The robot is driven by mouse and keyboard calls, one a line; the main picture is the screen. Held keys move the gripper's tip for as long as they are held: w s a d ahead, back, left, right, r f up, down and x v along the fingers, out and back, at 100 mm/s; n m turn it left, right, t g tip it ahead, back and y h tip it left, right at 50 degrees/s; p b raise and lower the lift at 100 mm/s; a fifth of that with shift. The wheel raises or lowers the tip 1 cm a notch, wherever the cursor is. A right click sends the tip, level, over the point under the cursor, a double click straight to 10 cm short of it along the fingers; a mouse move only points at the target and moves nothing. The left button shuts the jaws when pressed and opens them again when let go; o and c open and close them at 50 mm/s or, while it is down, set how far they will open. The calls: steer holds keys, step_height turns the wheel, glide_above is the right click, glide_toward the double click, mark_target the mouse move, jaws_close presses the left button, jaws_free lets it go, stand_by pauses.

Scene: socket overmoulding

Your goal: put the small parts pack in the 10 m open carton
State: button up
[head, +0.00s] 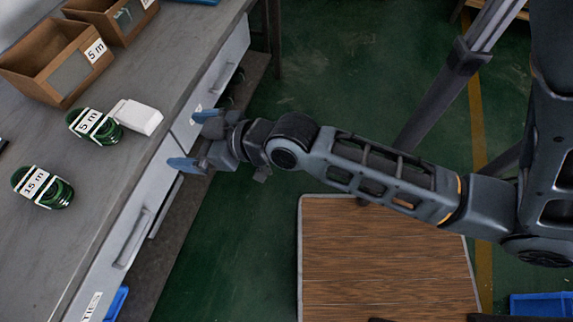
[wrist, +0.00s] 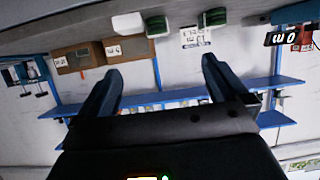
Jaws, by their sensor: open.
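A small white pack (head: 138,116), which looks like the small parts pack, lies on the grey bench beside a green coil marked 5 m (head: 95,126). The white pack also shows at the top of the wrist view (wrist: 127,23). An open brown carton marked 5 m (head: 40,62) stands at the back left. A second open carton (head: 97,22) stands behind it, cut by the frame edge; its label cannot be read, so I cannot tell whether it is the 10 m one. My gripper (head: 197,140) is open and empty at the bench's front edge, right of the pack and apart from it.
A green coil marked 15 m (head: 42,187) lies nearer on the bench (head: 85,225). White drawers with handles (head: 130,240) line the bench front. A wooden platform (head: 385,255) is on the green floor. Blue shelving (wrist: 180,95) shows in the wrist view.

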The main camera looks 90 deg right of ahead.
steer(key=s+a+r+n+y, duration=0.1)
steer(key=s+a+r, duration=0.3)
steer(key=s, duration=0.5)
steer(key=s+a+r+n+t+y, duration=0.1)
steer(key=s+a+r, duration=0.3)
steer(key=s, duration=0.5)
steer(key=a+y, duration=0.1)
steer(key=a, duration=0.1)
steer(key=shift+a+r+n+t+y, duration=0.25)
steer(key=shift+a+n+t+y, duration=0.05)
steer(key=shift+a+n, duration=0.1)
